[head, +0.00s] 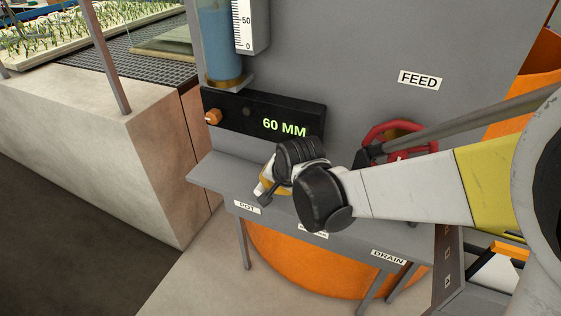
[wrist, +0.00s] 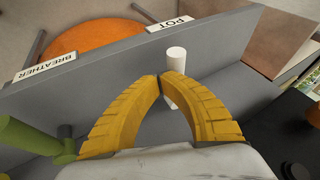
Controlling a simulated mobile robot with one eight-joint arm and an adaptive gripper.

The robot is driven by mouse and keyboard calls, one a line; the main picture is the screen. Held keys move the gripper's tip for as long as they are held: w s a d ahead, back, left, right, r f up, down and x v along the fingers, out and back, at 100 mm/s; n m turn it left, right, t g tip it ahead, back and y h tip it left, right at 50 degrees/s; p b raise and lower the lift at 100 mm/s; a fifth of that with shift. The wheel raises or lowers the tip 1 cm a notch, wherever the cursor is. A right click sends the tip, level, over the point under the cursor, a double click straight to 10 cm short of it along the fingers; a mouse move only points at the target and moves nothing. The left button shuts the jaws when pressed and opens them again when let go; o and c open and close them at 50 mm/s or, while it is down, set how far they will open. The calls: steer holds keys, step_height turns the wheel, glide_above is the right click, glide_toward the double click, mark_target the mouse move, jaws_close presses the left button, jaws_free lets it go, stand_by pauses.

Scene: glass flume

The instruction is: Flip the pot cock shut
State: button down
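The POT label (wrist: 170,23) is on the shelf edge in the wrist view, and the POT label (head: 247,207) also shows in the head view. Near it in the wrist view stands a white pot cock handle (wrist: 176,57), partly hidden behind my right finger, with more white showing between the fingers. My gripper (wrist: 160,78) has yellow fingers with their tips together, just left of the handle. It looks shut with nothing between the tips. In the head view my gripper (head: 266,190) is low over the shelf, mostly hidden by my wrist.
A green handle (wrist: 30,136) lies left of my gripper, near the BREATHER label (wrist: 45,67). The head view shows a red handwheel (head: 376,132), a DRAIN label (head: 388,257), and a display reading 60 MM (head: 284,128) with an orange knob (head: 213,117) above the shelf (head: 215,172).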

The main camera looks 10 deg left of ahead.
steer(key=shift+a, duration=0.2)
steer(key=a+m+h, duration=0.1)
steer(key=m, duration=0.1)
steer(key=a+m+h, duration=0.1)
steer(key=m, duration=0.1)
steer(key=shift+a+t, duration=0.3)
steer(key=shift+t, duration=0.1)
steer(key=a+m+h, duration=0.1)
steer(key=w+m+h, duration=0.1)
steer(key=m, duration=0.1)
steer(key=a+m+h+p, duration=0.1)
steer(key=shift+w+a+m, duration=0.25)
steer(key=shift+a+m, duration=0.1)
steer(key=shift+m, duration=0.05)
steer(key=w+m+h, duration=0.1)
steer(key=a+m+g+h, duration=0.1)
steer(key=m, duration=0.1)
steer(key=shift+w+a+m+p, duration=0.3)
steer(key=shift+w+p, duration=0.05)
steer(key=shift+p, duration=0.05)
steer(key=shift+w+a+m+g+h+p, duration=0.3)
steer(key=shift+w+m+g+h, duration=0.35)
steer(key=shift+m, duration=0.55)
steer(key=shift+w+a+p, duration=0.2)
steer(key=shift+w+p, duration=0.1)
steer(key=shift+w, duration=0.65)
